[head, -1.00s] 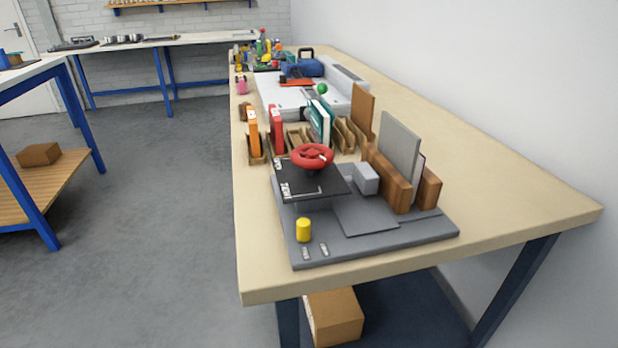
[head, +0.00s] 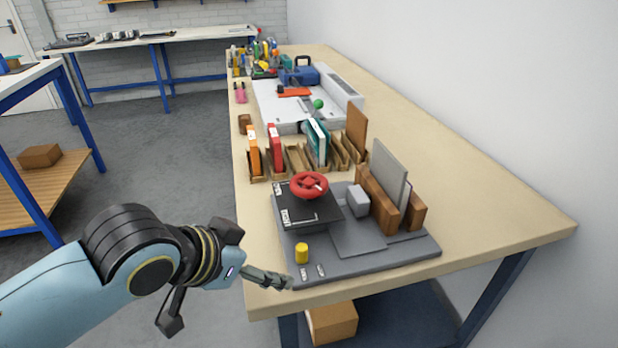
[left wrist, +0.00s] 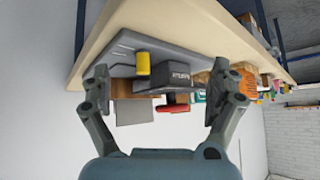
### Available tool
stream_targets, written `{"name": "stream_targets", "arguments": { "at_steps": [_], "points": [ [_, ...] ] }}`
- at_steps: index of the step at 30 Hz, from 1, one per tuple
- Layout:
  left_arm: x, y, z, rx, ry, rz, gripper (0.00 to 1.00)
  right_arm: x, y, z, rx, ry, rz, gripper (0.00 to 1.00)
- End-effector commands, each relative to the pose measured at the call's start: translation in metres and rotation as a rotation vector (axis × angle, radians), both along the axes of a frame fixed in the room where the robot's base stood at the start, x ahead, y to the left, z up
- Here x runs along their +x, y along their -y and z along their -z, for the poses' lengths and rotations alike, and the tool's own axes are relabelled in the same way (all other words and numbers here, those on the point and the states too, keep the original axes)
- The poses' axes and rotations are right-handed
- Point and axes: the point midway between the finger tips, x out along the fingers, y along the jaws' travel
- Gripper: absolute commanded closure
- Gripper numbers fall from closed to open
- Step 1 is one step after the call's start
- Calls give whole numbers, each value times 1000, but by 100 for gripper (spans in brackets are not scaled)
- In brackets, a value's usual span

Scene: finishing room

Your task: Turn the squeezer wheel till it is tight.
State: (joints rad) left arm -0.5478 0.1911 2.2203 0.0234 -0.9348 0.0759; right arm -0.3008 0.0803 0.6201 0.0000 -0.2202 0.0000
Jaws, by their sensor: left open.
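The red squeezer wheel (head: 309,185) sits on top of a black plate (head: 312,209) on the grey base (head: 352,262) at the table's near end. A light mark shows on its rim. It also shows in the left wrist view (left wrist: 173,108), partly hidden by the black block beside it. My left gripper (head: 282,281) is at the base's near left corner, short of the wheel and apart from it. In the left wrist view my left gripper (left wrist: 157,100) has its two fingers wide apart with nothing between them touching. My right gripper is not in view.
A yellow cylinder (head: 302,253) stands on the base, close to my left gripper. A small grey block (head: 357,201) and wooden blocks holding a grey panel (head: 390,172) stand right of the wheel. Books in wooden holders (head: 298,158) stand behind. The table's right side is bare.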

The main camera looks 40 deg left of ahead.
Motion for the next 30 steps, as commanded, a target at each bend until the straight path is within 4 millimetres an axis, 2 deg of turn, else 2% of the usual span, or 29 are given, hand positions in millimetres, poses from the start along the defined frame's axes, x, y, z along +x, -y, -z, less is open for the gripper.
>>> {"name": "stream_targets", "arguments": {
  "at_steps": [10,13,18,23,26,30],
  "points": [
    [59,-17,-4,-72,444,52,7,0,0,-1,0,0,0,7],
    [66,-25,-12,-105,602,77,7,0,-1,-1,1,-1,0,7],
    [67,-34,-24,-146,776,111,7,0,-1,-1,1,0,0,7],
    [70,-36,-30,-161,831,123,7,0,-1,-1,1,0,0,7],
    [81,-35,-30,-161,835,124,7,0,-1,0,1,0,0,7],
    [109,-31,-31,-160,835,122,7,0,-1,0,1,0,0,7]
  ]
}}
